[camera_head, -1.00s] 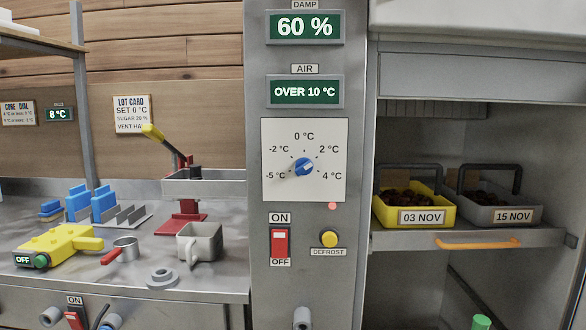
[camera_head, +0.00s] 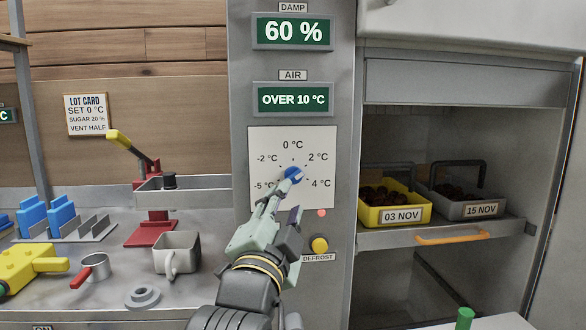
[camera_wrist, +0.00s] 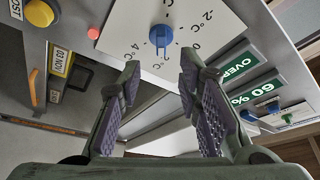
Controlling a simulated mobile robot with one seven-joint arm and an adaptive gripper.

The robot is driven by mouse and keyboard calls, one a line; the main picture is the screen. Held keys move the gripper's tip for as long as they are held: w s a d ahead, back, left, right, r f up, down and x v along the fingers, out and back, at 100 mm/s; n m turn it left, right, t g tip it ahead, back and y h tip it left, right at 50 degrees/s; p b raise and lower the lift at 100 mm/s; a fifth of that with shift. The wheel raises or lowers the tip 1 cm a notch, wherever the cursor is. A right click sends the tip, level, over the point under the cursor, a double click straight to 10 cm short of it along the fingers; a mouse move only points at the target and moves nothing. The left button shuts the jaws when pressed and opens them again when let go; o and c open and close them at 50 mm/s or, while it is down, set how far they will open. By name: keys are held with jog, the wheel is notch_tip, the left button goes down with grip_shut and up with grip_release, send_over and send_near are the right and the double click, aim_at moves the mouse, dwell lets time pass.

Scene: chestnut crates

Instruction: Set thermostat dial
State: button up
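The thermostat dial is a blue knob (camera_head: 293,175) on a white plate (camera_head: 322,150) marked from -5 to 4 °C. In the wrist view, the blue knob (camera_wrist: 161,37) lies just beyond my fingertips, near the middle between them. I cannot tell which mark it points at. The gripper's fingers (camera_wrist: 160,68) are apart, with nothing held. The lot card (camera_head: 87,114) on the wall reads SET 0 °C.
The AIR display (camera_head: 292,99) reads OVER 10 °C and the DAMP display (camera_head: 293,31) reads 60 %. A yellow defrost button (camera_head: 319,244) sits below the plate. A yellow crate (camera_head: 365,213) and a grey crate (camera_head: 455,208) stand on a shelf at right.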

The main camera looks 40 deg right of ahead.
aim_at(295, 179)
jog(key=p+x, duration=0.1)
jog(key=x, duration=0.7)
jog(key=shift+w, duration=0.1)
grip_shut()
